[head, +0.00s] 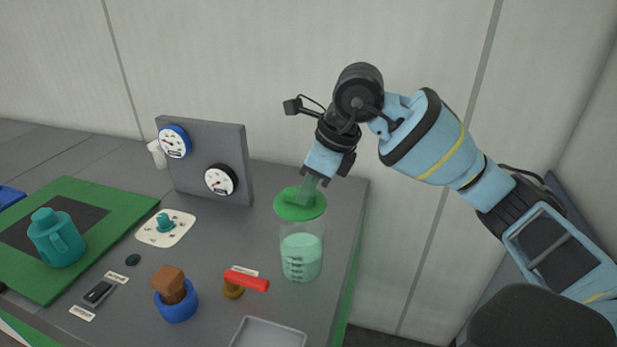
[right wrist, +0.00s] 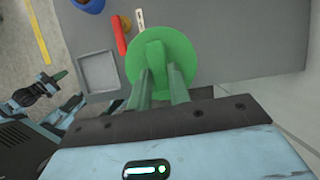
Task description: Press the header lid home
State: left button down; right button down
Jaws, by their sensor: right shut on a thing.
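The header lid is a round green disc (head: 290,210) with a raised grip bar, which also shows in the right wrist view (right wrist: 178,45). It is at the mouth of a clear container (head: 301,258) holding pale green liquid. I cannot tell whether the lid is fully seated or slightly above the rim. My right gripper (head: 307,188) comes down from above and is shut on the lid's grip bar; its fingers flank the bar in the right wrist view (right wrist: 160,84). What looks like my left gripper (right wrist: 45,88) shows small at the left of that view; its jaws are unclear.
A grey panel with two gauges (head: 208,160) stands behind left. A grey tray (head: 268,334), a red-handled object (head: 247,280) and a blue ring with a brown block (head: 177,303) lie in front. A teal jug (head: 56,240) stands on a green mat (head: 115,208). The table edge is close on the right.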

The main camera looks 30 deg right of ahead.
aim_at(309, 201)
jog(key=shift+r, duration=0.1)
pick_arm(q)
jog(key=shift+s, duration=0.1)
